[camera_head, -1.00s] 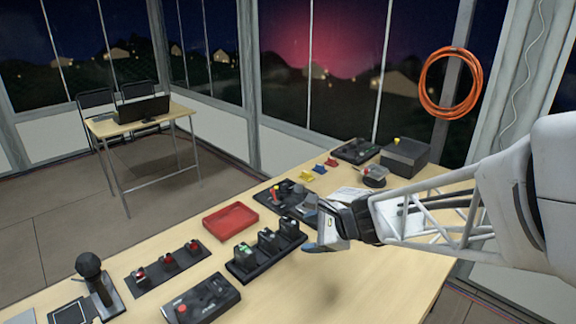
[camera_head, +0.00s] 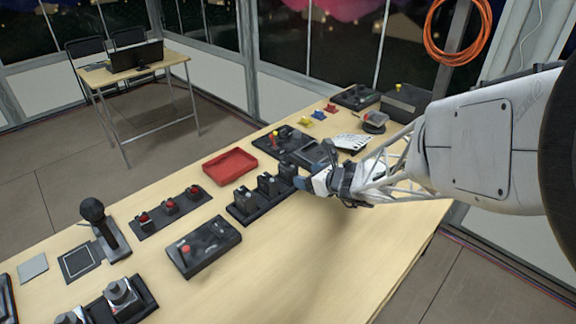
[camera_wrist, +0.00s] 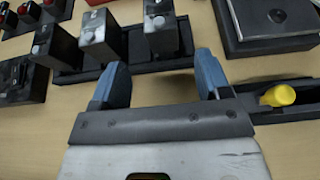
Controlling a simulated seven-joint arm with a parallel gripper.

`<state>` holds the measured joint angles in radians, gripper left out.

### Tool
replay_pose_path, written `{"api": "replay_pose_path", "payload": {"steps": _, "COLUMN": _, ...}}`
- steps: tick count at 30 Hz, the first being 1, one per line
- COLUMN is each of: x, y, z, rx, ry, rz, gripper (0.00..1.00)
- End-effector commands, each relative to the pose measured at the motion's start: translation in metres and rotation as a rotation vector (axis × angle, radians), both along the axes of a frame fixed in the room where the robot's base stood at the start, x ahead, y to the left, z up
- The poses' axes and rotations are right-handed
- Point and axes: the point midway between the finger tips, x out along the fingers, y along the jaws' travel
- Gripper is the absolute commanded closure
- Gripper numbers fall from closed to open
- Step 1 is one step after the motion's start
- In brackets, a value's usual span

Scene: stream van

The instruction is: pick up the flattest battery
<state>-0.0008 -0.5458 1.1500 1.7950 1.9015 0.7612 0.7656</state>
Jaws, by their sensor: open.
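Three dark grey block-shaped batteries stand in a black rack (camera_head: 247,216) left of my gripper. In the head view they are the left (camera_head: 242,196), middle (camera_head: 266,183) and right battery (camera_head: 287,172). My gripper (camera_head: 303,183) is open and empty at the right end of the rack. In the wrist view its blue fingers (camera_wrist: 163,82) are apart, just in front of the rack, with bare table between them.
A red tray (camera_head: 230,166) lies behind the rack. A strip with red-topped devices (camera_head: 170,208) and a control box with a red knob (camera_head: 203,246) lie to the left. A black panel (camera_head: 285,142) is behind my gripper. The table front is clear.

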Motion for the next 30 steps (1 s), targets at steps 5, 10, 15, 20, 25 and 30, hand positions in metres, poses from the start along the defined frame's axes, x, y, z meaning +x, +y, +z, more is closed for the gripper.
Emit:
{"api": "replay_pose_path", "payload": {"steps": 5, "x": 0.004, "y": 0.004, "z": -0.003, "rx": -0.001, "ry": 0.001, "rz": 0.002, "gripper": 0.30}}
{"api": "replay_pose_path", "payload": {"steps": 10, "x": 0.013, "y": 0.013, "z": -0.007, "rx": -0.002, "ry": 0.000, "rz": 0.002, "gripper": 0.30}}
{"api": "replay_pose_path", "payload": {"steps": 15, "x": 0.017, "y": 0.017, "z": -0.010, "rx": -0.002, "ry": 0.000, "rz": 0.002, "gripper": 0.30}}
{"api": "replay_pose_path", "payload": {"steps": 20, "x": 0.017, "y": 0.017, "z": -0.010, "rx": -0.002, "ry": 0.000, "rz": 0.002, "gripper": 0.30}}
{"api": "replay_pose_path", "payload": {"steps": 25, "x": 0.018, "y": 0.018, "z": -0.010, "rx": -0.002, "ry": 0.000, "rz": 0.002, "gripper": 0.30}}
{"api": "replay_pose_path", "payload": {"steps": 30, "x": 0.026, "y": 0.025, "z": -0.015, "rx": -0.002, "ry": 0.000, "rz": 0.004, "gripper": 0.30}}
